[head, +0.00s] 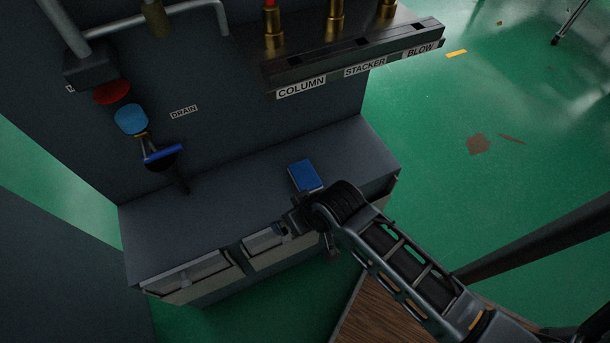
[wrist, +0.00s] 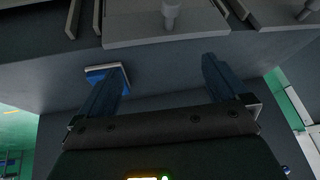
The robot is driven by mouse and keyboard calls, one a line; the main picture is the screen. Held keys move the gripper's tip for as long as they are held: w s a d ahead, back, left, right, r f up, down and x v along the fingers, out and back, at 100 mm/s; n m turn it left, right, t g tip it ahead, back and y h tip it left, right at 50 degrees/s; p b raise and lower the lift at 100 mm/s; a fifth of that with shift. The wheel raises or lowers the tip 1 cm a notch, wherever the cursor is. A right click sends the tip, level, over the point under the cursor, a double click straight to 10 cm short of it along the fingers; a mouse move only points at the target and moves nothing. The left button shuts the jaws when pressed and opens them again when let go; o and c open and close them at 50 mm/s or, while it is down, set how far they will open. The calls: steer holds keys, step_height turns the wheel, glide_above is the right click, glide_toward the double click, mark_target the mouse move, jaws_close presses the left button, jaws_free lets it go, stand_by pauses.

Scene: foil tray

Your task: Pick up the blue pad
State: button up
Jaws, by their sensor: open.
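The blue pad (head: 305,175) is a small block with a blue top and a pale edge. It lies on the grey cabinet top (head: 235,205), near its right end. My gripper (head: 298,214) is at the front edge of the cabinet top, just in front of the pad, partly hidden by my wrist. In the wrist view my gripper (wrist: 163,65) is open, with nothing between its two fingers. There the blue pad (wrist: 96,75) shows beyond the left finger, which covers part of it. I cannot tell whether they touch.
Drawers (head: 190,277) are in the cabinet front below. A panel rises behind, with a blue-handled valve (head: 163,153), a red disc (head: 112,92) and a labelled ledge (head: 345,65) with brass fittings. The cabinet top left of the pad is clear.

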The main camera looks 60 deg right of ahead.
mark_target(305, 175)
steer(key=w+d+g, duration=0.1)
steer(key=d, duration=0.1)
steer(key=w+d+g, duration=0.1)
steer(key=w+d, duration=0.1)
steer(key=d, duration=0.1)
steer(key=w+d+m+g, duration=0.1)
steer(key=w+d, duration=0.1)
steer(key=shift+d+f, duration=0.3)
steer(key=shift+d, duration=0.05)
steer(key=d, duration=0.2)
steer(key=d+r+g, duration=0.1)
steer(key=d, duration=0.1)
steer(key=w+d+r+m+g+y, duration=0.1)
steer(key=d, duration=0.1)
steer(key=shift+w, duration=0.1)
steer(key=shift+d+g, duration=0.2)
steer(key=shift+g, duration=0.1)
step_height(305, 175, down, 8)
steer(key=shift+r+b, duration=0.2)
steer(key=shift+b, duration=0.35)
steer(key=c, duration=1.2)
steer(key=shift+r, duration=0.1)
